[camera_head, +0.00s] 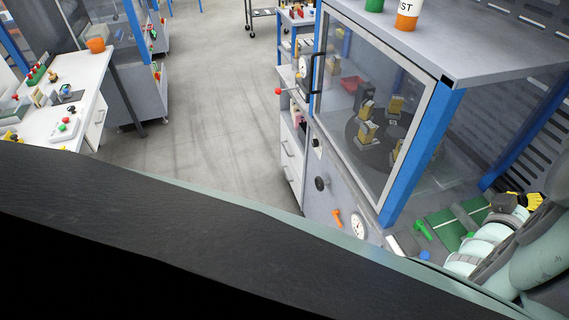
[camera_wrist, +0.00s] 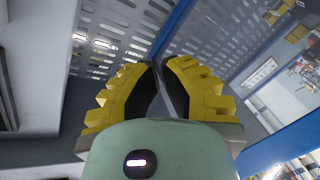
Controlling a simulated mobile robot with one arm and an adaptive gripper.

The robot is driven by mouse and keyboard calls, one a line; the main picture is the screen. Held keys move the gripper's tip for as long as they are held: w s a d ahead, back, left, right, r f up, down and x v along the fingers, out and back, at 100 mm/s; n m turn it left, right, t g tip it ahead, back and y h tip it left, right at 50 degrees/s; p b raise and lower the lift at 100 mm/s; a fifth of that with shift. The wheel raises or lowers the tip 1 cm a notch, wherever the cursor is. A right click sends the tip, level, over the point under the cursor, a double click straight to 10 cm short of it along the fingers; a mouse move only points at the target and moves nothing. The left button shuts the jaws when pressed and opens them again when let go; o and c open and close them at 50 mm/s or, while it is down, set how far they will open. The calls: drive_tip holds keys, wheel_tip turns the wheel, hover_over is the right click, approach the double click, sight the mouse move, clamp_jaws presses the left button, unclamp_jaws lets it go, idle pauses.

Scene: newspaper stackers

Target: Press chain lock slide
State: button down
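I cannot make out a chain lock slide in either view. My gripper (camera_wrist: 161,66) has yellow ribbed fingers with black inner pads. In the wrist view its tips come together with nothing visible held between them, and a slotted grey panel (camera_wrist: 118,32) and a blue post (camera_wrist: 174,30) stand behind it. In the head view my gripper (camera_head: 526,200) is at the right edge, beside the blue-framed machine cabinet (camera_head: 428,140) and above its green-marked worktop (camera_head: 444,216). My arm hides part of this area.
The cabinet front carries a black knob (camera_head: 321,184), an orange handle (camera_head: 338,218) and a round gauge (camera_head: 358,227). A green handle (camera_head: 422,230) is near my arm. A white workbench (camera_head: 75,110) stands at left. The grey floor (camera_head: 215,125) between is clear.

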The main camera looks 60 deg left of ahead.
drive_tip(key=s+d+f+m+g+h+b, duration=0.1)
drive_tip(key=s+d+f+g+h+b, duration=0.1)
drive_tip(key=d+f, duration=0.5)
drive_tip(key=s+d+f+m+g+h+b, duration=0.2)
drive_tip(key=s+d+f+g+h+b, duration=0.1)
drive_tip(key=d+f+g+h+b, duration=0.2)
drive_tip(key=d+f+h, duration=0.2)
drive_tip(key=d+h, duration=0.2)
drive_tip(key=shift+s+b, duration=0.3)
drive_tip(key=shift+b, duration=0.1)
drive_tip(key=shift+w+d, duration=0.1)
drive_tip(key=p+x, duration=0.1)
drive_tip(key=x, duration=0.9)
